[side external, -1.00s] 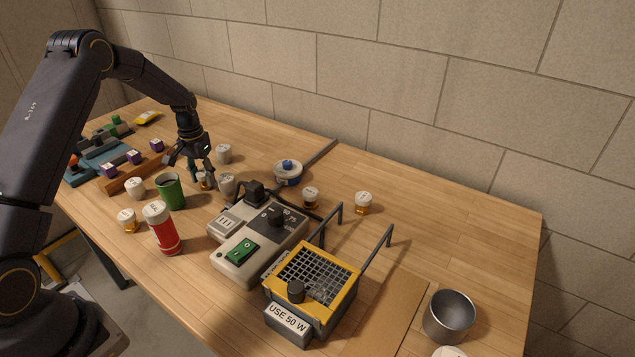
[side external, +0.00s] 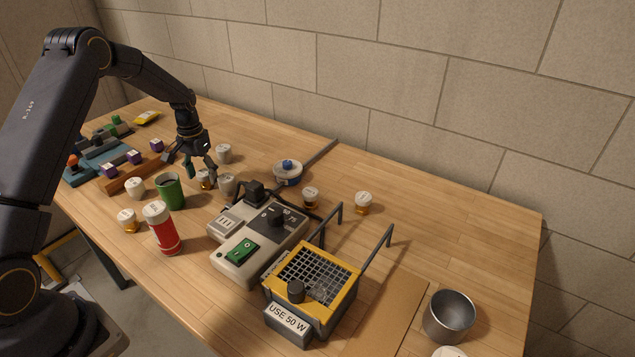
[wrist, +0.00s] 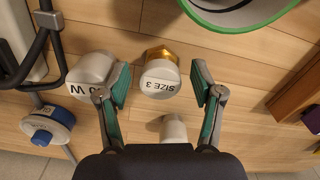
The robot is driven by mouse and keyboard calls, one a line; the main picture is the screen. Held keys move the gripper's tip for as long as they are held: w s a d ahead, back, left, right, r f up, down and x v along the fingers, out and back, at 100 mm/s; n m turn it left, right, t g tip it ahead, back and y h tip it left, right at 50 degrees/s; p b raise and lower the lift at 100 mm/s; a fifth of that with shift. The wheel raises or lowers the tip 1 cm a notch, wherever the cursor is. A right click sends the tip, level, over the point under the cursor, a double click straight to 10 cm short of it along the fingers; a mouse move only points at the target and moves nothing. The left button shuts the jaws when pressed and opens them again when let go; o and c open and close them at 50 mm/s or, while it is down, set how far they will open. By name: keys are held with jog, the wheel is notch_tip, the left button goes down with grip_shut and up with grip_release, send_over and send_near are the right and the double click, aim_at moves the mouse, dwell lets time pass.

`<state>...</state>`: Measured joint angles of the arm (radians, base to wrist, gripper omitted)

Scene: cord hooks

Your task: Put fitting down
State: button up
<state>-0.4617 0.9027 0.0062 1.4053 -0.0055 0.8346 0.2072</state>
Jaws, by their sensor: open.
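A fitting with a white cap marked SIZE 3 and a brass base (wrist: 160,79) stands on the wooden table in the wrist view. In the side view this fitting (side external: 206,181) is partly hidden by a finger. My gripper (wrist: 161,88) is open, with one green-padded finger on each side of the fitting and visible gaps between pads and cap. In the side view my gripper (side external: 190,169) is low over the table behind the green cup.
A grey-white piece marked W (wrist: 91,73) stands close beside the left finger. The green cup (side external: 170,191) is near. The control box (side external: 258,238), a red canister (side external: 161,228) and several capped fittings crowd the front. The far right tabletop is mostly clear.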

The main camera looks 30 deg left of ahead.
aim_at(202, 174)
jog(key=s+d+r+t, duration=0.1)
jog(key=d+r, duration=0.2)
jog(key=r, duration=0.6)
jog(key=s+d+r, duration=0.1)
jog(key=d+r, duration=0.1)
jog(key=r, duration=0.7)
jog(key=s+d+r+m+t, duration=0.2)
jog(key=s+d+r, duration=0.7)
jog(key=s+d, duration=0.4)
jog(key=shift+r+t+y, duration=0.3)
jog(key=shift+r+t, duration=0.1)
jog(key=shift+m+t, duration=0.5)
jog(key=shift+t, duration=0.4)
jog(key=s+d, duration=0.1)
jog(key=s, duration=0.2)
jog(key=s+d+f, duration=0.1)
jog(key=s+d, duration=0.1)
jog(key=s, duration=0.1)
jog(key=s+d, duration=0.1)
jog(key=s, duration=0.2)
jog(key=shift+s+d+f, duration=0.35)
jog(key=shift+s+f, duration=0.05)
jog(key=shift+c, duration=0.3)
jog(key=shift+s+d+f, duration=0.1)
jog(key=shift+s+f, duration=0.1)
jog(key=shift+s, duration=0.15)
jog(key=shift+c, duration=0.3)
